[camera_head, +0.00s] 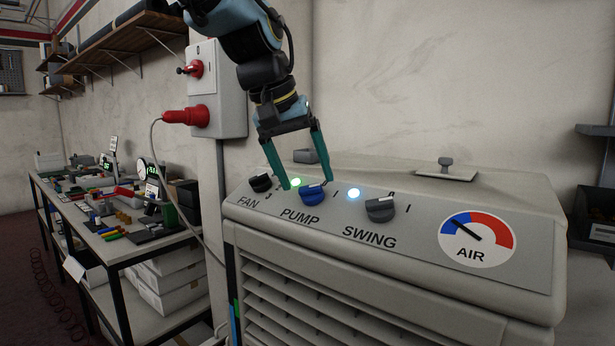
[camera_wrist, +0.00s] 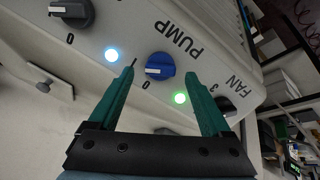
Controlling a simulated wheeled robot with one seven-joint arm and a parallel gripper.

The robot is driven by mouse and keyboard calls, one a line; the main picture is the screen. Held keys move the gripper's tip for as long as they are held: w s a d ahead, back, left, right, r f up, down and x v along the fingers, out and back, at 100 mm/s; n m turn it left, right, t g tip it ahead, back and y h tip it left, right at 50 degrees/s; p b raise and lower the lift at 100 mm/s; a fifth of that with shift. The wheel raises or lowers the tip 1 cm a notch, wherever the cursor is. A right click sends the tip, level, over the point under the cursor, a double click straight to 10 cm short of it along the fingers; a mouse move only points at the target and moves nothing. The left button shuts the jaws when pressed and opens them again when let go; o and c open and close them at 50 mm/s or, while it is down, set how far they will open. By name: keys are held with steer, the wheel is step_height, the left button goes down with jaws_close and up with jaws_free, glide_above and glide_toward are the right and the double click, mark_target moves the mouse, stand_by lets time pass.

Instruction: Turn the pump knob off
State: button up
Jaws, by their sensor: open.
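The blue pump knob (camera_head: 313,195) sits above the PUMP label on the sloped grey panel, between the fan and swing knobs. In the wrist view the pump knob (camera_wrist: 159,67) lies centrally, just beyond and between my fingertips. Its white mark points left there, toward the side with the short line mark; the 0 is below the knob. My gripper (camera_head: 306,186) is open, with its teal fingers reaching down on either side of the knob. In the wrist view my gripper (camera_wrist: 161,75) holds nothing. I cannot tell whether a finger touches the knob.
The black fan knob (camera_head: 261,183) is left and the dark swing knob (camera_head: 380,209) right. A green light (camera_head: 295,182) and a blue-white light (camera_head: 353,193) glow between knobs. An air gauge (camera_head: 477,239) is at far right. A wall box (camera_head: 216,88) with a red plug stands behind.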

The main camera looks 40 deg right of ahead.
mark_target(311, 192)
steer(key=shift+x, duration=1.1)
jaws_close()
